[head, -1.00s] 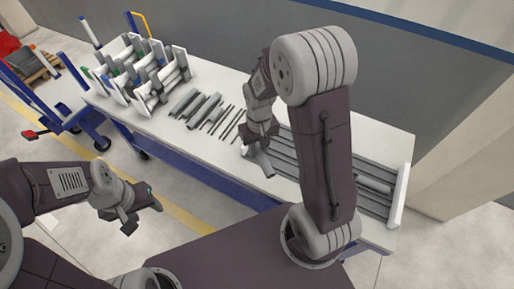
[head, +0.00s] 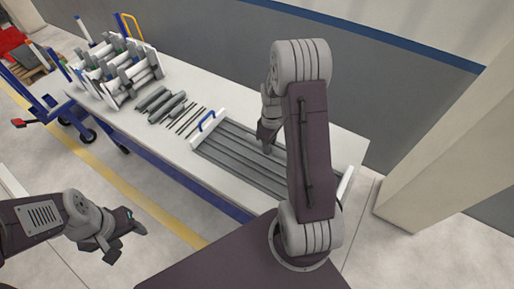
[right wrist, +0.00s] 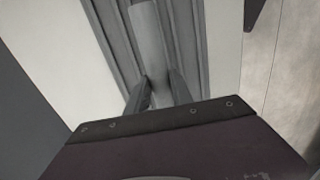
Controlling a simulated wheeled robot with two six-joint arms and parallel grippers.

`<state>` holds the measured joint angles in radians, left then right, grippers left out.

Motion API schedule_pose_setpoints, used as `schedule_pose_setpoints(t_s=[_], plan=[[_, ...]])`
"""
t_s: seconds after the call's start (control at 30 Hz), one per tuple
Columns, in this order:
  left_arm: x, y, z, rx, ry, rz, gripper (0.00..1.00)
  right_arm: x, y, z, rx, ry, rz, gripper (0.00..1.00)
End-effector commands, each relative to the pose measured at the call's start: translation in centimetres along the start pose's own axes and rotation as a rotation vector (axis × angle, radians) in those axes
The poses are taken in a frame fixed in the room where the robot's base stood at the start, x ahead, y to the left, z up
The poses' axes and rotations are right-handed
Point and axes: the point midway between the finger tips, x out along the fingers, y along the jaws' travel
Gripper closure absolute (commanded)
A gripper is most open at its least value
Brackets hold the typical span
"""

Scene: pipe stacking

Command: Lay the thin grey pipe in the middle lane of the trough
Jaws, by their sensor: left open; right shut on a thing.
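The trough (head: 228,156) lies on the white table, with long grey lanes and a white end board with a blue handle. My right gripper (head: 268,148) is above the trough, pointing down. In the right wrist view my right gripper (right wrist: 159,80) is shut on a grey pipe (right wrist: 150,38), which runs roughly along the lanes. I cannot tell whether the pipe touches the trough or which lane it is over. My right arm hides part of the trough in the head view. My left gripper (head: 128,238) is open and empty, away from the table at the lower left.
Several thin dark rods (head: 186,121) and thicker grey pipes (head: 165,104) lie on the table (head: 205,92) left of the trough. A white rack (head: 118,72) with pipes and fittings stands at the table's far left end. A blue cart (head: 62,110) stands beside it.

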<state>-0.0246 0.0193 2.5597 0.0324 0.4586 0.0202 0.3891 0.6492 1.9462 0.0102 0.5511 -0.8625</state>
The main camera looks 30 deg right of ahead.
Motion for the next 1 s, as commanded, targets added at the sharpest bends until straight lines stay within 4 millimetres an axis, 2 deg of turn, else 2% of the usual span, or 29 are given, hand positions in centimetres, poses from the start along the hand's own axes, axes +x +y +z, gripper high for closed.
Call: schedule_pose_setpoints(t_s=[0.1, 0.37, 0.57, 0.8, 1.0], plan=[[0.0, 0.0, 0.0, 0.0, 0.0, 0.0, 0.47, 0.3, 0.6, 0.5, -0.012, -0.001, -0.001, 1.0], [0.8, 0.0, 0.1, 0.0, 0.0, 0.0, 0.47, 1.1, 0.6, 0.5, -0.014, 0.0, -0.001, 1.0], [3.0, -0.1, 0.3, 0.0, 0.0, 0.0, 0.47, 3.5, 0.6, 0.5, -0.014, 0.0, -0.001, 1.0], [6.3, -0.1, 0.7, 0.0, 0.0, 0.0, 0.47, 7.1, 0.6, 0.5, -0.014, 0.0, 0.0, 1.0], [7.4, -0.1, 0.8, 0.0, 0.0, 0.0, 0.47, 9.4, 0.6, 0.5, -0.013, -0.001, -0.001, 1.0]])
